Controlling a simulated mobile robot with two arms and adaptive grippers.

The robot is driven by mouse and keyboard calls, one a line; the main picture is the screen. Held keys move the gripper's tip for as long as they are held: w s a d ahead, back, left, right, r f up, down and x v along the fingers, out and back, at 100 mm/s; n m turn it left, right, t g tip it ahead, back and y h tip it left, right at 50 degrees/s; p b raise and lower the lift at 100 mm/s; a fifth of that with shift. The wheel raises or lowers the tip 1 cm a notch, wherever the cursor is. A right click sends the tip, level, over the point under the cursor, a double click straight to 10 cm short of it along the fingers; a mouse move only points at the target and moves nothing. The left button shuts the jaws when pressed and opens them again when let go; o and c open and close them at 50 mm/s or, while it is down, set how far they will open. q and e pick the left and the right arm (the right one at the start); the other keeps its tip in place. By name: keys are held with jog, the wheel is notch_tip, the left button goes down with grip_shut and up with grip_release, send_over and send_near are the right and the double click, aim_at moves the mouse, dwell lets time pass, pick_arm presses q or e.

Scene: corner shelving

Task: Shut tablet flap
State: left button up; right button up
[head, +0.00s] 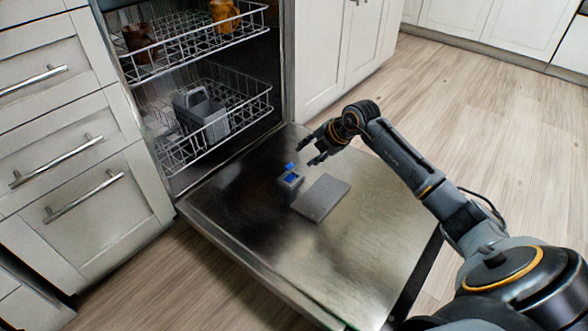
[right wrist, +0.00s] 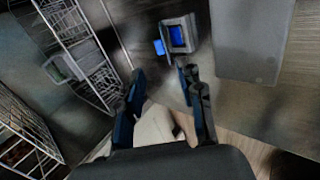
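The dishwasher door (head: 370,245) is folded down flat. On its inner face is a small grey tablet box (head: 289,188) with blue inside; it also shows in the right wrist view (right wrist: 179,46). A small blue tab (head: 290,166) sticks out at its side, also in the right wrist view (right wrist: 159,47). A flat grey panel (head: 321,198) lies beside the box, also in the right wrist view (right wrist: 250,40). I cannot tell which piece is the flap. My right gripper (head: 309,149) is open and empty above the door, near the box and apart from it. My left gripper is out of view.
The lower rack (head: 245,98) holds a grey cutlery basket (head: 202,115). The upper rack (head: 190,40) holds brown and orange items. Drawers with bar handles (head: 73,147) stand at left, white cabinets (head: 340,45) behind. The wooden floor (head: 480,120) at right is clear.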

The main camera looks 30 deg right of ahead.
aim_at(290, 165)
jog(key=b+x, duration=0.5)
jog(key=x, duration=0.4)
jog(key=shift+r, duration=0.1)
